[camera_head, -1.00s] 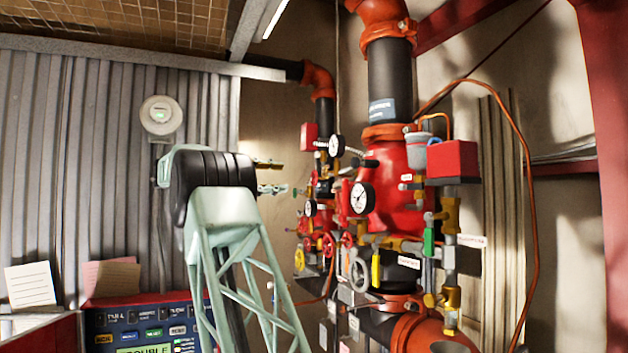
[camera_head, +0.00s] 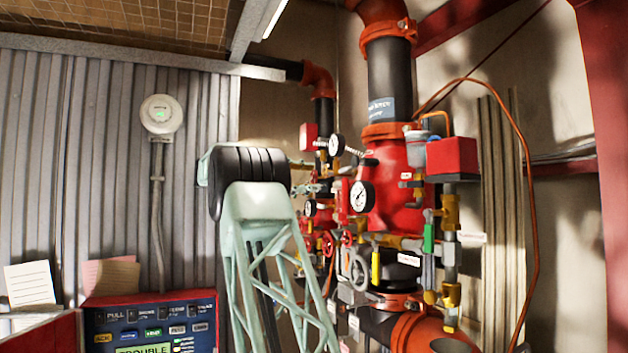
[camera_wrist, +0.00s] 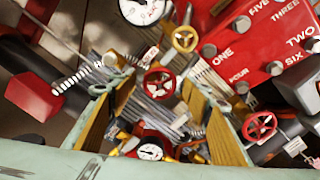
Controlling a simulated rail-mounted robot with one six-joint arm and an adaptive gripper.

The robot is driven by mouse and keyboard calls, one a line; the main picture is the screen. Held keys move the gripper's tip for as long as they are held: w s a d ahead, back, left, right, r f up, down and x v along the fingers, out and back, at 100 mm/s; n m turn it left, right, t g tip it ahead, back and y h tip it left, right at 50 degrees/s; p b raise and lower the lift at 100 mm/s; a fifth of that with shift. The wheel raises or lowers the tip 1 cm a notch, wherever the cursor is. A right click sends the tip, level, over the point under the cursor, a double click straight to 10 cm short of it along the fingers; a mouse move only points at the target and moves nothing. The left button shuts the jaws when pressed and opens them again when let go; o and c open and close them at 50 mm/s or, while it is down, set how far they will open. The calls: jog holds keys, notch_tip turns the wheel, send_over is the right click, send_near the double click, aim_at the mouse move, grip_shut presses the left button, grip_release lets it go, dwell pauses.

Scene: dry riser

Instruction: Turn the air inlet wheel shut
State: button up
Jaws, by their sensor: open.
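Several small handwheels sit on the valve piping, and I cannot read which is the air inlet wheel. In the wrist view a red wheel (camera_wrist: 159,83) lies between the fingertips of my gripper (camera_wrist: 158,88), which is open and empty. I cannot tell how far beyond the tips the wheel is. A yellow wheel (camera_wrist: 185,38) is above it, and another red wheel (camera_wrist: 259,125) is at lower right, outside the right finger. In the head view, red wheels (camera_head: 327,243) and a grey wheel (camera_head: 358,270) show below the gauges. My gripper (camera_head: 316,178) reaches the left piping there, partly hidden.
The big red valve body (camera_head: 395,190), a gauge (camera_head: 362,196) and a red box (camera_head: 451,158) crowd the right side. A red numbered plate (camera_wrist: 245,45) and a spring-ended red box (camera_wrist: 35,95) flank my gripper. An alarm panel (camera_head: 150,325) stands at lower left.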

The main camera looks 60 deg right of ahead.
jog(key=shift+x, duration=1)
jog(key=shift+c, duration=0.5)
jog(key=c, duration=0.8)
